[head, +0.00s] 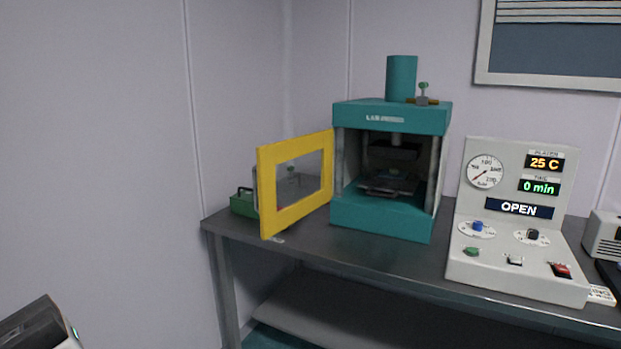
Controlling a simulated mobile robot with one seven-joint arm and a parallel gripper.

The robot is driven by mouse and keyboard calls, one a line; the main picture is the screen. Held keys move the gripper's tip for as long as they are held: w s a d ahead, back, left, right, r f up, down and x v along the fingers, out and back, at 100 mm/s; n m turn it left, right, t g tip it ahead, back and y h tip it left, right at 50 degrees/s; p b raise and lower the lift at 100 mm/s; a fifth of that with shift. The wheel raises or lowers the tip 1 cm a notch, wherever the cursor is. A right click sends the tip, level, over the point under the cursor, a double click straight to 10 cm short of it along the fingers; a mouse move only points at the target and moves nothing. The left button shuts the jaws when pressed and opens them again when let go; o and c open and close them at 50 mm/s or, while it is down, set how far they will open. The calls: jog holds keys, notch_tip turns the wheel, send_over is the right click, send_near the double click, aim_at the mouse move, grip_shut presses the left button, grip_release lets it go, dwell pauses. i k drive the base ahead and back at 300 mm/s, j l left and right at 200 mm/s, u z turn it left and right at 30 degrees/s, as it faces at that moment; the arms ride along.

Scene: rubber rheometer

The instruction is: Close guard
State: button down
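The guard (263,192) is a yellow-framed door with a clear pane. It stands swung open at the left of the teal rheometer press (382,218), hinged near the press's front left edge. The press chamber is uncovered, and dark platens (391,183) show inside it. A dark, blocky part with a pale edge shows at the bottom left corner, apart from the guard and the bench; it looks like part of my arm. My gripper's fingers cannot be made out.
A grey control console (512,225) stands right of the press; its display reads OPEN. A green box (242,204) sits behind the guard. The grey bench (350,253) has a lower shelf (320,310). Floor space left of the bench looks free.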

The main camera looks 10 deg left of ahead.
aim_at(272, 223)
jog(key=i+j+z, duration=0.2)
jog(key=i, duration=0.25)
jog(key=i+j+z, duration=0.2)
jog(key=i, duration=0.25)
jog(key=i+j+z, duration=0.1)
jog(key=j, duration=0.25)
jog(key=i+j+z, duration=0.15)
jog(key=j, duration=0.15)
jog(key=j+z, duration=0.1)
jog(key=j, duration=0.25)
jog(key=j+z, duration=0.25)
jog(key=j, duration=0.8)
jog(key=i+j, duration=0.2)
jog(key=j, duration=0.15)
jog(key=i+j+z, duration=0.1)
jog(key=j, duration=0.3)
jog(key=i, duration=0.1)
